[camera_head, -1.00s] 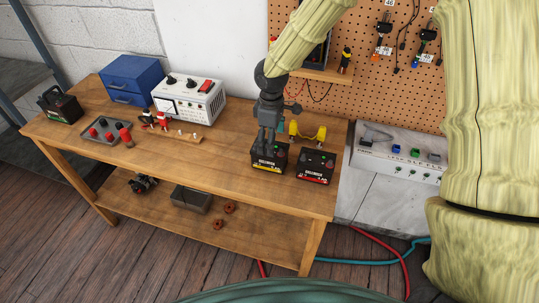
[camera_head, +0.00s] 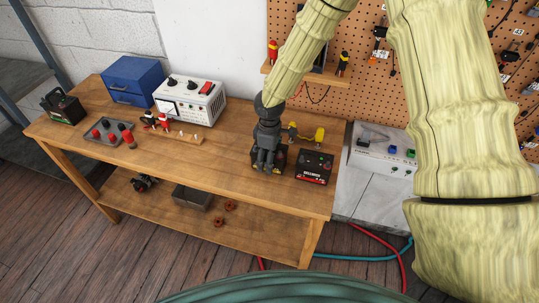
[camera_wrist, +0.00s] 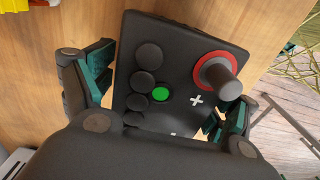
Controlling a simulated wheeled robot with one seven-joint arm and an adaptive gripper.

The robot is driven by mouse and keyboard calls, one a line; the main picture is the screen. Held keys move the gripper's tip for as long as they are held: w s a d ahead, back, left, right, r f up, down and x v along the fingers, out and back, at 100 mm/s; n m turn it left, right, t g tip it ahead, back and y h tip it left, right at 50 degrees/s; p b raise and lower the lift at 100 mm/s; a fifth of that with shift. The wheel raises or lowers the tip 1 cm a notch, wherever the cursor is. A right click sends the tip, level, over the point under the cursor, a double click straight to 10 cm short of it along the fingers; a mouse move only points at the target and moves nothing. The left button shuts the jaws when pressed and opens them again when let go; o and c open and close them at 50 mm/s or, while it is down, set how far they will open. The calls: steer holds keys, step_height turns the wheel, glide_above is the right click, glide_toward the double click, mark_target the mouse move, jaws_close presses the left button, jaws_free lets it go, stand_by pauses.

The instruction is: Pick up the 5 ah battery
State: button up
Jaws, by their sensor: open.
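A black battery (camera_head: 281,158) stands on the workbench, mostly hidden behind my gripper (camera_head: 265,168); its yellow stripe shows in the earlier head view. In the wrist view its black top (camera_wrist: 180,72) has a green button, dark round knobs, a plus mark and a post with a red ring. My open gripper (camera_wrist: 163,98) has one teal-padded finger on each side of this battery; I cannot tell whether they touch it. A red-striped battery (camera_head: 315,168) stands just to the right. A green-striped battery (camera_head: 63,107) stands at the far left. I cannot read any capacity labels.
A yellow object (camera_head: 318,136) lies behind the batteries. A white power supply (camera_head: 190,100), a blue drawer box (camera_head: 132,82) and a grey tray (camera_head: 103,139) stand on the workbench (camera_head: 190,160) to the left. Its front middle is clear. A pegboard (camera_head: 350,105) rises behind.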

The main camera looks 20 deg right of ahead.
steer(key=shift+f, duration=0.1)
jaws_close()
stand_by(0.4)
steer(key=shift+w, duration=0.1)
